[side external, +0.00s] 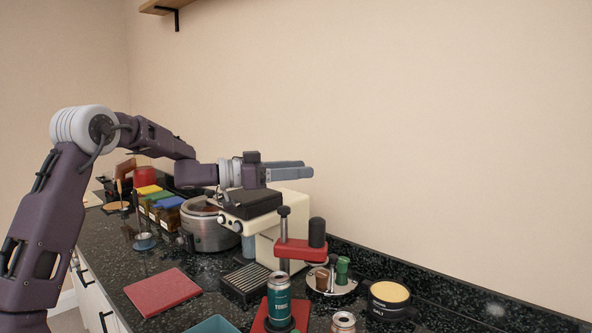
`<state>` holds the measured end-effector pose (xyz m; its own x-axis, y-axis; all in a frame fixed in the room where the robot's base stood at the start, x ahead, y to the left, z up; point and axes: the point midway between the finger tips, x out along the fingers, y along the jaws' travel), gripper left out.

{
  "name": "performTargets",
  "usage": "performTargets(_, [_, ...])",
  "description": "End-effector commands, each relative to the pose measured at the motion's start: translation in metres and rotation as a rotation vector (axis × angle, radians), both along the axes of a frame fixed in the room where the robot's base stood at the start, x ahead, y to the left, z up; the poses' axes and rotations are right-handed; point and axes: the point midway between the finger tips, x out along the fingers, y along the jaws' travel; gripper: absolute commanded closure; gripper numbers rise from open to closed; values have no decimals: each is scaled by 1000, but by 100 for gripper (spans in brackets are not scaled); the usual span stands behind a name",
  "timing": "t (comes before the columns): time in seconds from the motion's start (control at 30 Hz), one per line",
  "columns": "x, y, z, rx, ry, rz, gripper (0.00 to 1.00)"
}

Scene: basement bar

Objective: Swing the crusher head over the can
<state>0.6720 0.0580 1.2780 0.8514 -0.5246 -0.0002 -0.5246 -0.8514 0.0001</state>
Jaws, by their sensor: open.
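A teal can (279,296) labelled TONIC stands upright on the base, in front of the post. My gripper (311,171) is open and empty, pointing right, higher in the picture than the crusher and apart from it. The finger gap is seen edge-on.
A cream and black coffee machine (277,218) stands behind the crusher. Another can (343,323) is at the front edge. A red mat (160,291) lies left.

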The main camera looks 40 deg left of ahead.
Motion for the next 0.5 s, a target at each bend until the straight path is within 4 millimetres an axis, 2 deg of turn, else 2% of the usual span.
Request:
performTargets(0.1, [0,0,10,2,-1,0,50])
performTargets(0.4, [0,0,13,0,-1,0,50])
performTargets(0.47, [0,0,27,4,-6,-1,50])
performTargets(0.5, [-1,-1,43,6,-11,-1,50])
